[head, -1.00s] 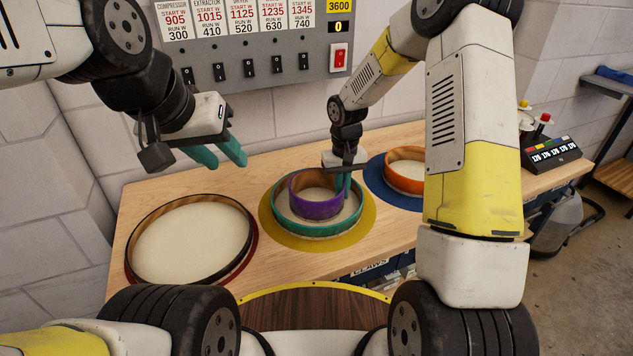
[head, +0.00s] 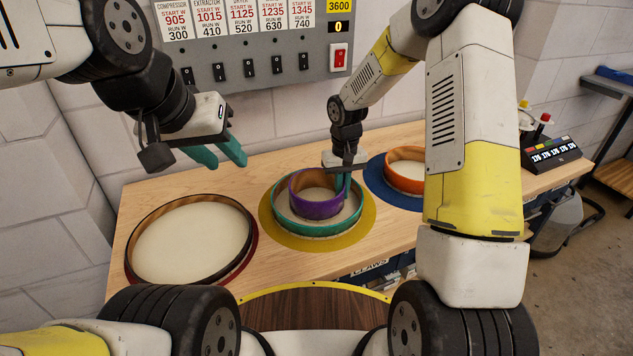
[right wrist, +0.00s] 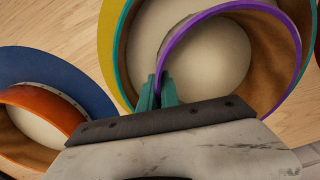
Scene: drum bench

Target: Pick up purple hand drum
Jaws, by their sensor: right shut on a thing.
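The purple hand drum (head: 316,207) sits inside the larger teal drum (head: 331,229) in the head view. In the right wrist view its thin purple rim (right wrist: 222,8) runs in between my fingers. My right gripper (head: 346,184) is shut on the right side of that rim, and its teal fingers also show in the right wrist view (right wrist: 156,92). Whether the purple drum touches the teal drum's floor is hard to tell. My left gripper (head: 222,155) is open and empty in the air above the back left of the bench.
The teal drum stands on a yellow round mat (head: 270,229). A large brown drum (head: 140,270) is at the left on a dark red mat. An orange drum (head: 404,183) stands on a blue mat (head: 376,184) at the right. A switch panel (head: 235,87) hangs on the wall behind.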

